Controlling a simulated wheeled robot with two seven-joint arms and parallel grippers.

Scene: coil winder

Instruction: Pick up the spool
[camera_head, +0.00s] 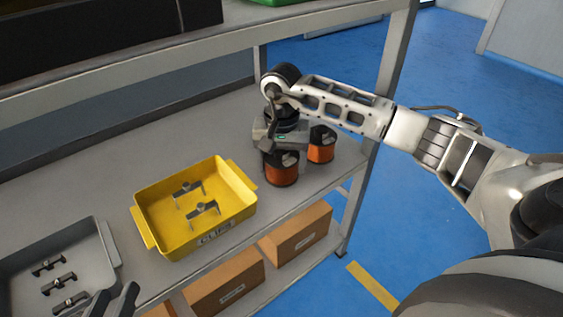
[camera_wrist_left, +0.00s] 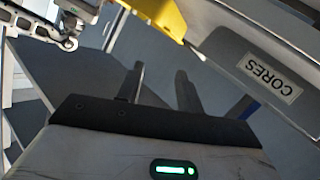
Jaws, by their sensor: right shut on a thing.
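Two spools with orange windings and dark ends are at the right end of the shelf in the head view: a front spool (camera_head: 282,172) and a second spool (camera_head: 321,146) behind it to the right. My right gripper (camera_head: 276,151) points down over the front spool and is shut on it. Its fingertips are mostly hidden. The front spool looks upright; I cannot tell whether it is clear of the shelf. My left gripper (camera_head: 116,302) is at the bottom left by the grey tray. In the left wrist view its fingers (camera_wrist_left: 160,88) are apart with nothing between them.
A yellow bin (camera_head: 150,232) holds two metal clips, left of the spools. A grey tray (camera_head: 107,243) with several dark parts is at lower left; its CORES label (camera_wrist_left: 269,77) shows in the left wrist view. Cardboard boxes (camera_head: 296,232) sit below. An upper shelf (camera_head: 200,55) overhangs.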

